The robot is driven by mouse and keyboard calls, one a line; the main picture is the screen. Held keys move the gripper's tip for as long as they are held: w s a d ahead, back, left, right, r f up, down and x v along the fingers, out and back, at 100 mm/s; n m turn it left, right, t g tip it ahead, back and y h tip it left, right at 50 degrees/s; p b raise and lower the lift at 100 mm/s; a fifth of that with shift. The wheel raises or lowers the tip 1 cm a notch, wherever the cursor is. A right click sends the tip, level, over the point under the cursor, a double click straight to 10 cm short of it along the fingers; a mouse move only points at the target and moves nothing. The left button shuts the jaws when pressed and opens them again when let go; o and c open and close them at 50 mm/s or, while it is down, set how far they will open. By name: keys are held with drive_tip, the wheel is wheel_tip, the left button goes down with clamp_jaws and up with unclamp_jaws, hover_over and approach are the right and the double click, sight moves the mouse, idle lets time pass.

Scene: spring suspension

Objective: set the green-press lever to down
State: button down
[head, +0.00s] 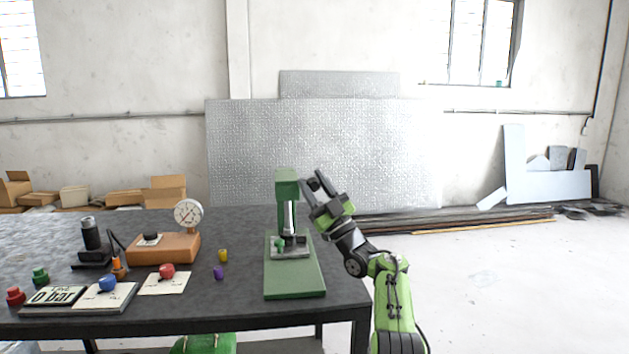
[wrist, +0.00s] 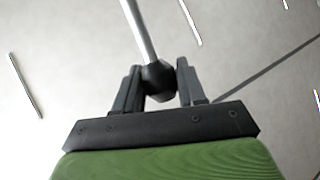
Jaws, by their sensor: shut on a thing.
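The green press (head: 287,185) stands on its green base (head: 296,287) near the right end of the dark table. Its lever (wrist: 142,35) shows in the wrist view as a thin metal rod ending in a black ball knob (wrist: 159,78). My gripper (wrist: 160,85) is shut on this knob, one finger on each side of it. In the head view my gripper (head: 316,187) is beside the upper right of the press head. It covers most of the lever there, so the lever's angle is hard to tell.
On the table (head: 350,315) left of the press are a yellow piece (head: 223,255), a purple piece (head: 218,273) and a wooden block (head: 165,248) with a dial gauge (head: 188,214). Button cards (head: 110,297) lie farther left.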

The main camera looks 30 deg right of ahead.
drive_tip(key=shift+f, duration=0.5)
drive_tip(key=c, duration=1.1)
unclamp_jaws()
drive_tip(key=o, duration=0.4)
drive_tip(key=shift+s+a+r, duration=0.1)
drive_tip(key=shift+a+r, duration=0.05)
drive_tip(key=shift+c, duration=0.2)
drive_tip(key=shift+s+f+b, duration=0.2)
drive_tip(key=shift+f+b, duration=0.1)
drive_tip(key=shift+b, duration=0.1)
drive_tip(key=b+v, duration=0.1)
drive_tip(key=v, duration=1)
drive_tip(key=shift+s+b, duration=0.15)
drive_tip(key=shift+b, duration=0.15)
